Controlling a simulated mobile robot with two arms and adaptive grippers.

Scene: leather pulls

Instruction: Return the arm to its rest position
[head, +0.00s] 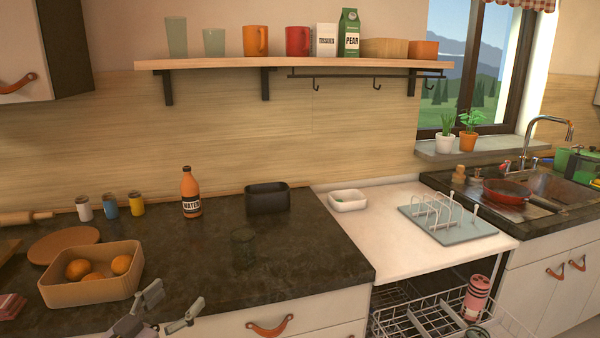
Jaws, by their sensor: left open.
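My left gripper (172,308) shows at the bottom of the head view, in front of the dark counter's front edge. Its grey fingers are apart and nothing is between them. Most of the left arm is out of the frame. The right gripper is not clearly seen in this view.
A wooden box (92,300) with oranges stands on the dark counter (310,245) close to the gripper. A wire dish rack (430,318) is pulled out below the white counter.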

